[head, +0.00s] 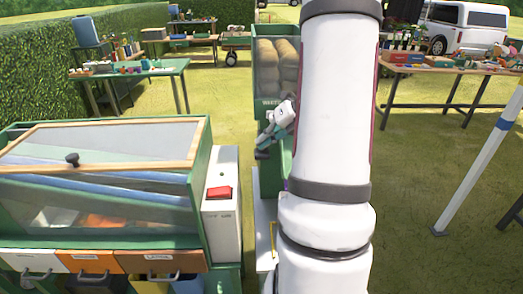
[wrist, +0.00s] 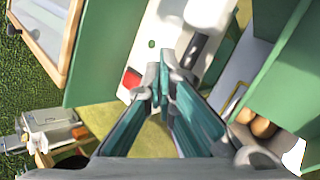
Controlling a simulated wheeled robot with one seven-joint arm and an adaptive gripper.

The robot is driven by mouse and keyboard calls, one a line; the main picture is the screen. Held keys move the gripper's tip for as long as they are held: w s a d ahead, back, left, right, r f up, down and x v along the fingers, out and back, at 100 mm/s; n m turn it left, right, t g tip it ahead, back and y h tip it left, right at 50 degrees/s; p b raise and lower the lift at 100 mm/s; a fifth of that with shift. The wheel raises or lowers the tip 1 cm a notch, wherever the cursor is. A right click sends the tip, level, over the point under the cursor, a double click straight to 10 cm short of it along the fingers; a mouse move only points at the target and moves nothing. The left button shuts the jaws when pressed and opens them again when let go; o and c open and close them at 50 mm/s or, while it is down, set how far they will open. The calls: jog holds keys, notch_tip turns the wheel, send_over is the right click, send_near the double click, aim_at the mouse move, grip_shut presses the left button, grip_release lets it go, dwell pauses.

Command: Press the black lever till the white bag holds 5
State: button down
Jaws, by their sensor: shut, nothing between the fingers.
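My gripper (head: 264,148) shows in the head view left of my white arm, in front of a green bin. In the wrist view my gripper (wrist: 164,82) has its teal fingers together, with nothing between them. A dark bar (wrist: 201,47), which may be the black lever, lies just beyond the fingertips against a white panel (wrist: 160,40). I cannot tell whether the fingers touch it. No black lever is clear in the head view; my arm hides part of that area. I cannot make out the white bag or its contents for certain.
The green bin (head: 257,108) holds brown lumpy things (head: 277,65). A green glass-topped cabinet (head: 205,160) stands left, beside a red button (head: 219,193). Brown round things (wrist: 262,127) show right in the wrist view. A white post (head: 480,165) leans right; tables stand behind on grass.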

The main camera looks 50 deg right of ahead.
jog(key=shift+s+a+f+b, duration=0.15)
jog(key=shift+f+b, duration=0.55)
jog(key=shift+f, duration=0.95)
dwell(1.4)
jog(key=shift+r, duration=0.1)
dwell(0.5)
jog(key=shift+w+d+r+p, duration=0.1)
jog(key=shift+d+r+p, duration=0.05)
jog(key=shift+r+p, duration=0.9)
jog(key=shift+w+d+r+p, duration=0.1)
jog(key=shift+r+p, duration=0.6)
jog(key=shift+r, duration=0.6)
jog(key=shift+d+r+p, duration=0.1)
jog(key=shift+r+p, duration=0.85)
jog(key=shift+r, duration=0.45)
jog(key=shift+w+d+r+p, duration=0.15)
jog(key=shift+r+p, duration=0.4)
jog(key=shift+r, duration=0.55)
jog(key=shift+w, duration=0.1)
